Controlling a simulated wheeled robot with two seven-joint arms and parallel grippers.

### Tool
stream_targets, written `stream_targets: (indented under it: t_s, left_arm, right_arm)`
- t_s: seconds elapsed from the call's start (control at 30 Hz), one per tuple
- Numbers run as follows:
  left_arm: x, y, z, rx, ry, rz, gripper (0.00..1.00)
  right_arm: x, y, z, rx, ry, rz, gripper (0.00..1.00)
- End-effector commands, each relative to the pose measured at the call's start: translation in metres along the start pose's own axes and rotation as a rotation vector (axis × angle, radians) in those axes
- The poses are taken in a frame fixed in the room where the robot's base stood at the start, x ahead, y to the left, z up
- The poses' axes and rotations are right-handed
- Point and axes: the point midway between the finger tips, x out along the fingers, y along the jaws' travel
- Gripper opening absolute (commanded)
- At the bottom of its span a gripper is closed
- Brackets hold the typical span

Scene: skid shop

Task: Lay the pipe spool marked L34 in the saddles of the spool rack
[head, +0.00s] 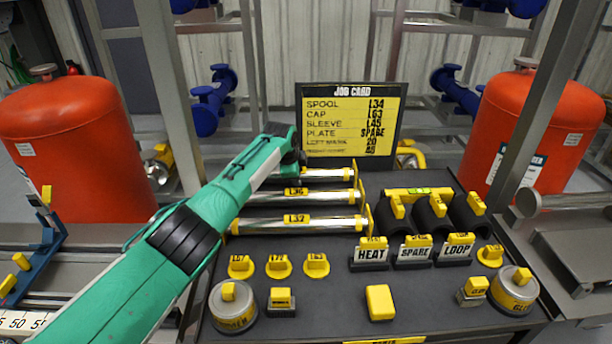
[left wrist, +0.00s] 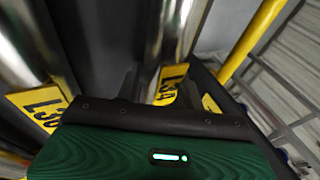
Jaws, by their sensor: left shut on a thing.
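The spool marked L34 (head: 328,175) is the farthest of three steel pipe spools lying side by side on the dark table. Its yellow L34 tag (left wrist: 172,84) shows in the left wrist view, partly covered by my gripper. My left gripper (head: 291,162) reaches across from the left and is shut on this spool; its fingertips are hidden. The neighbouring spool (head: 285,197) and the nearest spool (head: 285,226) lie apart from it. A blue frame with yellow pads (head: 40,235) stands at far left; I cannot tell whether it is the spool rack. My right gripper is out of view.
A job card (head: 350,120) stands behind the table and lists spool L34. Black sleeves (head: 430,218), tagged blocks (head: 414,250), yellow caps (head: 279,265) and round tins (head: 233,306) crowd the table. Red tanks (head: 65,150) stand on both sides. A post (head: 172,90) rises behind my left arm.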

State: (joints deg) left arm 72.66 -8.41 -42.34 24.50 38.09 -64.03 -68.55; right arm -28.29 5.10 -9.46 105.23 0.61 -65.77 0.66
Motion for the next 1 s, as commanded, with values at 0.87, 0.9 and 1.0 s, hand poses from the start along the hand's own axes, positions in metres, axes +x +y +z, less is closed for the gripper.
stream_targets:
  t_s: [0.87, 0.9, 1.0]
  left_arm:
    - [-0.040, -0.020, -0.009, 0.001, 0.001, -0.004, 0.00]
    - [-0.041, -0.021, -0.009, 0.001, 0.001, -0.004, 0.00]
    - [-0.046, -0.024, -0.010, 0.001, 0.001, -0.004, 0.00]
  right_arm:
    - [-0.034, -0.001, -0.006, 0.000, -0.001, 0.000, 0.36]
    - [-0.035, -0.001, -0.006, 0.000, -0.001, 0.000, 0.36]
    - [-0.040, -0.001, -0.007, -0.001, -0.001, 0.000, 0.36]
